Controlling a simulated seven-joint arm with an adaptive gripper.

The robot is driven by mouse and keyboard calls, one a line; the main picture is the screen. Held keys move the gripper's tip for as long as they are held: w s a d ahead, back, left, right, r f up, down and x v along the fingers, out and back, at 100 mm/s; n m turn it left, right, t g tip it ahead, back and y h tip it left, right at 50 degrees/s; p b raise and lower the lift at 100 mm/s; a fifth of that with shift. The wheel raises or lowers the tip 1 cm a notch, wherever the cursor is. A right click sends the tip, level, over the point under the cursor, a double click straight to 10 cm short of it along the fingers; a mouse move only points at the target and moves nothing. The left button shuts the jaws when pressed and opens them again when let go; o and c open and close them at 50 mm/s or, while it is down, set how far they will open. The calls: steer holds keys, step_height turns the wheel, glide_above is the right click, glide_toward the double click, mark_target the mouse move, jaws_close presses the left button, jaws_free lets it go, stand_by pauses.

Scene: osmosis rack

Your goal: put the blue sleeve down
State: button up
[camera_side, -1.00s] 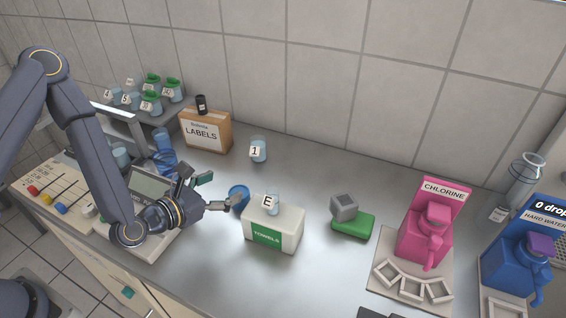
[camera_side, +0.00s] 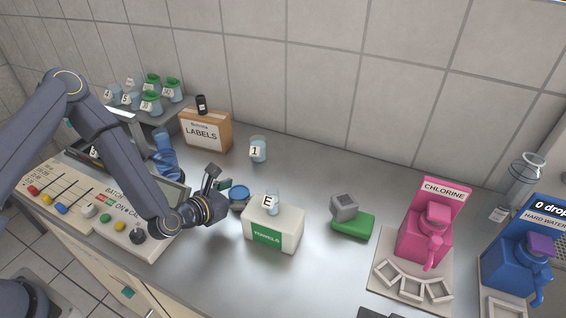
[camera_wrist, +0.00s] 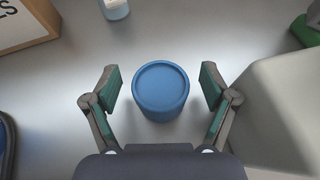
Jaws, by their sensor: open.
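The blue sleeve (camera_side: 239,195) stands upright on the grey counter, just left of the towels box. In the wrist view the blue sleeve (camera_wrist: 161,90) shows its round top between my fingers, with a gap on both sides. My gripper (camera_side: 221,182) is open beside the sleeve in the side view; its green finger pads also show in the wrist view (camera_wrist: 162,85). The pads do not touch the sleeve. The sleeve's lower part is partly hidden in the side view.
The towels box (camera_side: 273,228) with a cup marked E (camera_side: 271,203) on top stands close to the right. A cup marked 1 (camera_side: 258,150) and the labels box (camera_side: 206,131) are behind. A grey block on a green one (camera_side: 352,224) lies further right.

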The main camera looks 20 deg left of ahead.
mark_target(241, 191)
steer(key=c, duration=1.3)
step_height(241, 191, up, 9)
steer(key=shift+w+d+r, duration=0.1)
steer(key=shift+w+d, duration=0.05)
steer(key=w+d+m+g+h, duration=0.6)
steer(key=w+d+m+h, duration=0.3)
steer(key=w+d, duration=0.45)
steer(key=f, duration=0.6)
steer(key=s+f, duration=0.1)
steer(key=f, duration=0.2)
steer(key=shift+d, duration=0.2)
